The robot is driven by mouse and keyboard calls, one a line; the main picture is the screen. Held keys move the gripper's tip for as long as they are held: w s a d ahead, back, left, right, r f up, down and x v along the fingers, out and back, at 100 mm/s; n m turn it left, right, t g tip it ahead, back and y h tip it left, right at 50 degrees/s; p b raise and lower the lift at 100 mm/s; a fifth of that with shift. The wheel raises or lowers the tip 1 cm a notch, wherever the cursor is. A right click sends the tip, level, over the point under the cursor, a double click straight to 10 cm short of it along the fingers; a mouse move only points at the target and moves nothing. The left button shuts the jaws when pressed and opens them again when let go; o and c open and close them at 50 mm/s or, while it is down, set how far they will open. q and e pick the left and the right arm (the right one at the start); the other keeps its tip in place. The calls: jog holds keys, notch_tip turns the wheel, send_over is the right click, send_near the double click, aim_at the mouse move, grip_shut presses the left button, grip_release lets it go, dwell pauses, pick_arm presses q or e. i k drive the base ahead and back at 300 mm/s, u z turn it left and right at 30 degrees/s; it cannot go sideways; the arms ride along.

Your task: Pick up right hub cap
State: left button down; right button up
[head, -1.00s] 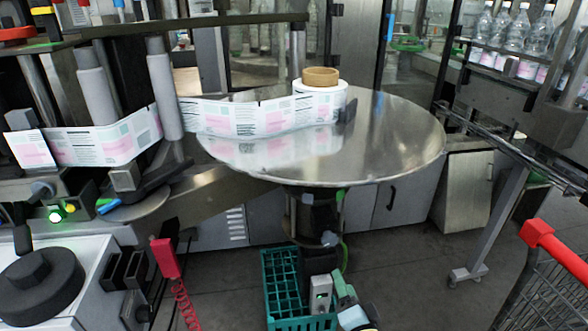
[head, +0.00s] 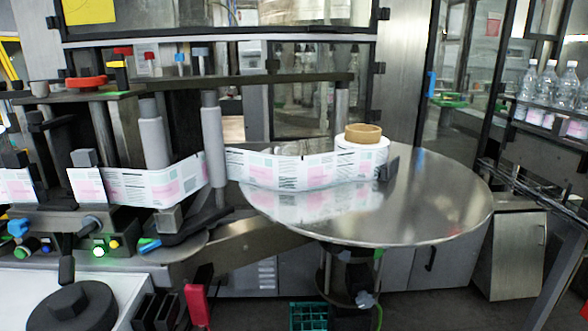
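A dark round cap with a raised block on top (head: 70,310) lies on a white machine surface (head: 125,285) at the lower left of the head view. Its lower edge is cut off by the frame. It is the only such cap I see, and I cannot tell whether it is the right hub cap. A round steel table (head: 440,205) fills the right middle. A label reel with a brown core (head: 362,134) stands on it, and its printed web (head: 285,170) runs left to grey rollers (head: 213,140). Neither of my grippers is in view.
Black slotted blocks (head: 160,312) and a red part (head: 197,305) stand right of the cap. A green crate (head: 308,315) is on the floor below the steel table. Bottles (head: 547,82) stand on a conveyor at the right.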

aim_at(87, 305)
jog(key=u, duration=2.05)
